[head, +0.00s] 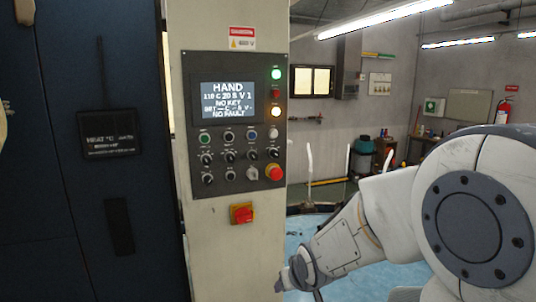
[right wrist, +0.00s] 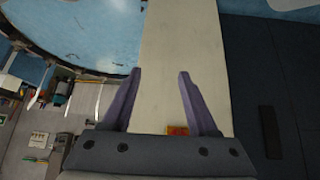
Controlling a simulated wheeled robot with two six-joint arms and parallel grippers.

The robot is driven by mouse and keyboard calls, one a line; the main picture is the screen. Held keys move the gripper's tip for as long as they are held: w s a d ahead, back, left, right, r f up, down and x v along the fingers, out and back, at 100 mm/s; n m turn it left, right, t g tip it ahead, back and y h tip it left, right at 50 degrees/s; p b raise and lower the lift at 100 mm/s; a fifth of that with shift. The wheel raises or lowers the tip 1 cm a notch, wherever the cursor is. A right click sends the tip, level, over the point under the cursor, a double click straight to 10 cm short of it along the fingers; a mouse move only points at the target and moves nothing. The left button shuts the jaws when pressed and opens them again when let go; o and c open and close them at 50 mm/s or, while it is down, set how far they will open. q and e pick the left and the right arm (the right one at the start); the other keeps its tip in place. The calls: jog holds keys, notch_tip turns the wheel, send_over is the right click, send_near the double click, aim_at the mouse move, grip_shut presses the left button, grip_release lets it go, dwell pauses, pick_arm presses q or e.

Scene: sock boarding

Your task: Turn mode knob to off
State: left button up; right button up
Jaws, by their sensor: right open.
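The grey control panel (head: 192,120) is on a cream post. Its screen (head: 228,96) reads HAND, NO KEY and NO FAULT. Below are buttons and several small black knobs, including one in the middle row (head: 230,156) and one below it (head: 208,179); a pale knob (head: 252,174) is beside them. The labels are too small to tell which is the mode knob. My right gripper (right wrist: 158,76) is open and empty, its fingers before the cream post in the right wrist view. In the head view my right wrist is low, below the panel. My left gripper is not seen.
A red emergency button (head: 275,172) is at the panel's lower right. A red and yellow switch (head: 242,213) is below the panel and partly shows in the right wrist view (right wrist: 177,130). A dark cabinet (head: 100,200) stands left of the post; a blue round surface (head: 300,228) is right.

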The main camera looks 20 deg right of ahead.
jog(key=w+d+r+t, duration=0.3)
jog(key=w+r+t, duration=0.4)
jog(key=r, duration=0.5)
jog(key=t, duration=0.4)
send_near(277, 155)
jog(key=shift+n+y, duration=0.3)
jog(key=w+p, duration=0.1)
jog(key=w, duration=0.1)
jog(key=w+p, duration=0.2)
jog(key=w, duration=0.1)
jog(key=w+p, duration=0.1)
jog(key=w, duration=0.1)
jog(key=shift+w+d+r, duration=0.1)
jog(key=shift+w+r, duration=0.2)
jog(key=shift+r, duration=0.05)
jog(key=shift+w+f+p, duration=0.1)
jog(key=shift+w+p, duration=0.25)
jog(key=shift+w, duration=0.3)
grip_shut()
